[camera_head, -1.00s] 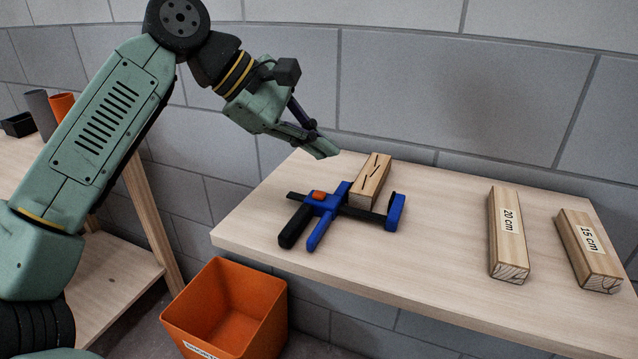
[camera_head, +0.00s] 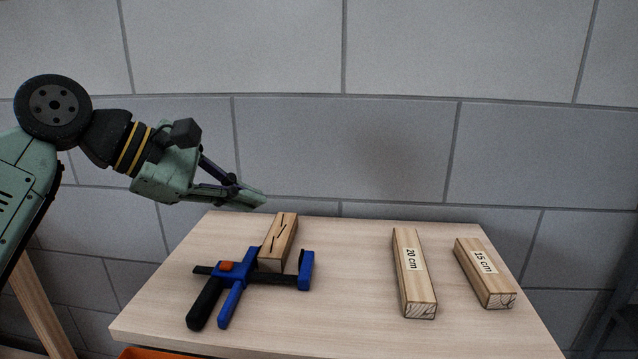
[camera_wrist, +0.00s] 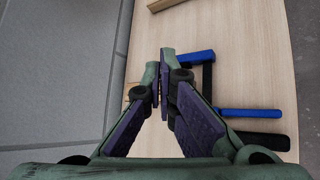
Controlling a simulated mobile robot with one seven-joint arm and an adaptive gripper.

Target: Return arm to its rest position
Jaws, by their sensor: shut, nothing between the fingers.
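My gripper (camera_head: 256,201) is shut and empty in the head view, above the back left part of the table and apart from everything on it. Its closed fingers (camera_wrist: 159,75) point over the table in the wrist view. My arm reaches in from the left. Below the gripper, a wooden batten with dark marks (camera_head: 279,240) lies on the table with a blue and black clamp (camera_head: 238,274) against its near end. The clamp also shows at the right in the wrist view (camera_wrist: 245,113). The batten is mostly hidden behind my fingers there.
A batten labelled 20 cm (camera_head: 413,285) and one labelled 15 cm (camera_head: 490,285) lie on the right half of the table (camera_head: 350,310). An orange bin (camera_head: 150,354) barely shows below the front edge. A grey block wall (camera_head: 400,150) stands behind. The table's middle is clear.

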